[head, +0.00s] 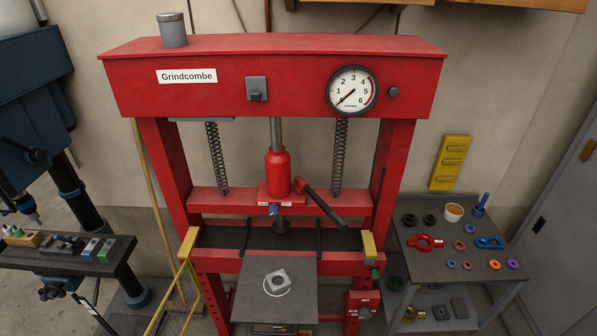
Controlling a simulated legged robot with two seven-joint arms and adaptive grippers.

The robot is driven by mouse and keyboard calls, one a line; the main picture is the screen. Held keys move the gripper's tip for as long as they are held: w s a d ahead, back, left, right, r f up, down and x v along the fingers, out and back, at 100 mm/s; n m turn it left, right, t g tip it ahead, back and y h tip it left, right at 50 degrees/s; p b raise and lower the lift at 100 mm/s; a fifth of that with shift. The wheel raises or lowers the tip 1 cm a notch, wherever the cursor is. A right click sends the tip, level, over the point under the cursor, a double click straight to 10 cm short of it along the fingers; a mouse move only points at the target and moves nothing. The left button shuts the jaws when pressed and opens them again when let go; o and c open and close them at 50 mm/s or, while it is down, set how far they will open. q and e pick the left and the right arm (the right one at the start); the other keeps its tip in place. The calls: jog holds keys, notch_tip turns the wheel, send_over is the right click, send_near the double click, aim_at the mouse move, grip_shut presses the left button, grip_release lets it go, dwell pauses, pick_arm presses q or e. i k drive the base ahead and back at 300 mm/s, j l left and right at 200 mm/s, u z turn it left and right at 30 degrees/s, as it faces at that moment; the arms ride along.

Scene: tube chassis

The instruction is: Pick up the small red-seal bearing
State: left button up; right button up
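Several small ring-shaped bearings lie on the top of the grey cart (420,268) at the right. I cannot tell from this view which of the two is the smaller. Blue rings (451,264), an orange ring (494,264) and a purple ring (513,264) lie nearer the front. Neither of my grippers is in view.
A red hydraulic press (275,85) stands in the middle, with a grey plate (255,305) in front carrying a metal part. The cart also holds a red clamp-like tool (425,243), black rings (430,220), a cup (453,212) and a blue tool (489,242). A dark bench (110,267) is at left.

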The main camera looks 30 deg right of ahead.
aim_at(468, 266)
jog(key=z, duration=2.45)
jog(key=u, duration=1.65)
jog(key=z, duration=1.65)
jog(key=i+l+u, duration=0.1)
jog(key=i, duration=0.1)
